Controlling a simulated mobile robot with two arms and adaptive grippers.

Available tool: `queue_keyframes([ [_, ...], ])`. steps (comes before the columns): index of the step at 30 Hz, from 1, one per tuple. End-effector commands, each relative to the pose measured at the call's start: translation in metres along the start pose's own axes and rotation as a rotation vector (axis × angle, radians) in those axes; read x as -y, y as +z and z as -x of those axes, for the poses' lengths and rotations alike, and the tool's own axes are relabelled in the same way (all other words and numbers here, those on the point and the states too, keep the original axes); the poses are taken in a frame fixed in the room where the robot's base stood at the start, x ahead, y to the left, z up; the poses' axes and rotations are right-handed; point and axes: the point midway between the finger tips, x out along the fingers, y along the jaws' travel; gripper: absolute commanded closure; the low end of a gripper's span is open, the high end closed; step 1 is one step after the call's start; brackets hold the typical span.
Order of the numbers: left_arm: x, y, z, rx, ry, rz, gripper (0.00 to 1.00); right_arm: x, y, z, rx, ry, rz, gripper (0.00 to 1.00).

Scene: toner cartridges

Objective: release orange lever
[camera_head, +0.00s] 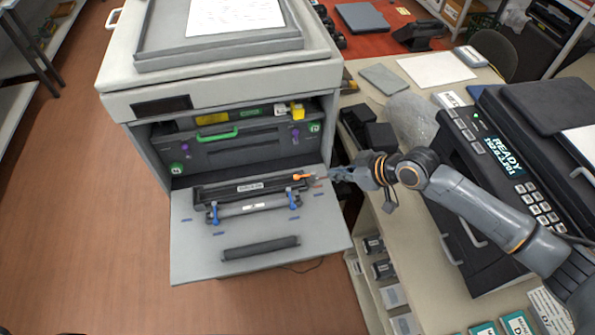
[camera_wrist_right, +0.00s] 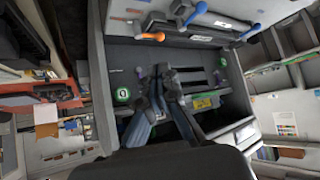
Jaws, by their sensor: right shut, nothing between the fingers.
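The orange lever (camera_head: 301,176) sits at the right end of the dark toner unit (camera_head: 240,190) on the printer's lowered door. In the right wrist view the orange lever (camera_wrist_right: 152,36) shows near the top, clear of the fingers. My right gripper (camera_head: 334,175) reaches in from the right and points at the lever, just to its right. In the wrist view its fingers (camera_wrist_right: 164,97) are together with nothing seen between them. Whether a fingertip touches the lever cannot be told from the head view.
Blue levers (camera_head: 293,200) stand on the unit's front. Behind it is the open printer bay with a green handle (camera_head: 217,134). The lowered door (camera_head: 190,258) has a dark roller bar (camera_head: 261,248). A black device with a display (camera_head: 505,155) stands on the right-hand counter.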

Motion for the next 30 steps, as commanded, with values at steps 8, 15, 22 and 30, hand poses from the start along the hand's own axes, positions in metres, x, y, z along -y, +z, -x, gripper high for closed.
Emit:
queue_keyframes([
  [8, 0.000, 0.000, -0.008, 0.000, 0.000, 0.000, 0.66, 0.001, 0.002, -0.009, -0.001, -0.001, 0.000, 1.00],
  [15, 0.000, 0.003, -0.042, -0.001, -0.001, 0.000, 0.66, 0.001, 0.005, -0.047, -0.003, -0.001, 0.002, 1.00],
  [22, -0.002, 0.006, -0.077, -0.001, 0.000, 0.000, 0.66, 0.001, 0.005, -0.087, -0.002, -0.001, 0.002, 1.00],
  [30, -0.003, 0.009, -0.113, -0.001, 0.002, 0.001, 0.66, 0.001, 0.004, -0.125, -0.001, 0.000, 0.002, 1.00],
])
